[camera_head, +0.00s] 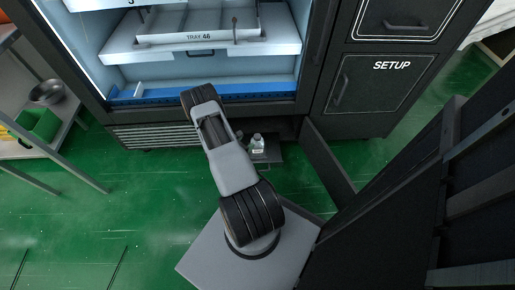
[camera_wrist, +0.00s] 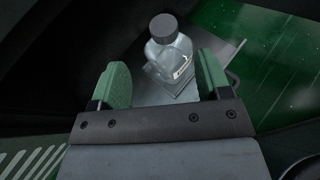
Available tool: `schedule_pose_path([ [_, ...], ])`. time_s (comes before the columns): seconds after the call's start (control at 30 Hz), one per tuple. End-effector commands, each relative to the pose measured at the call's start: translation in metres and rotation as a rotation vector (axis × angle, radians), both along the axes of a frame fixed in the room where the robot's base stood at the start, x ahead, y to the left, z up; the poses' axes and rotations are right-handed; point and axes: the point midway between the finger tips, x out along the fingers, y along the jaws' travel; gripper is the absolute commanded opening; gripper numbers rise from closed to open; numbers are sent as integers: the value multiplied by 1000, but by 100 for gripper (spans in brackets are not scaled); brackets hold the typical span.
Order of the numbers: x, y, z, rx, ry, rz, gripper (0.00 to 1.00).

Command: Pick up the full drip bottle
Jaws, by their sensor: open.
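A small clear bottle with a dark grey cap and a white label stands on a grey tray (camera_wrist: 222,58) low inside the machine. In the wrist view the bottle (camera_wrist: 168,52) is just ahead of my gripper (camera_wrist: 163,80). The green-padded fingers are apart, one on each side of the bottle's line, with the bottle's lower part near the space between them. I cannot tell whether either finger touches it. In the head view the bottle (camera_head: 257,144) shows just right of my arm, which hides most of my gripper.
A dark open flap (camera_head: 327,162) stands right of the bottle. The lit cabinet with a white drawer marked TRAY 46 (camera_head: 205,42) is above. A SETUP panel (camera_head: 378,93) is at right. A shelf with a green bin (camera_head: 40,125) is at left. Green floor is clear at lower left.

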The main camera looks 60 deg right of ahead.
Motion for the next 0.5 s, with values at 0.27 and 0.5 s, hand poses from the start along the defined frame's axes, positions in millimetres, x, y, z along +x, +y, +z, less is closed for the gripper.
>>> schedule_pose_path([
  [0.27, -8, -41, -19, 1, 0, -2, 71],
  [0.5, -10, -54, -23, 0, 0, -1, 71],
])
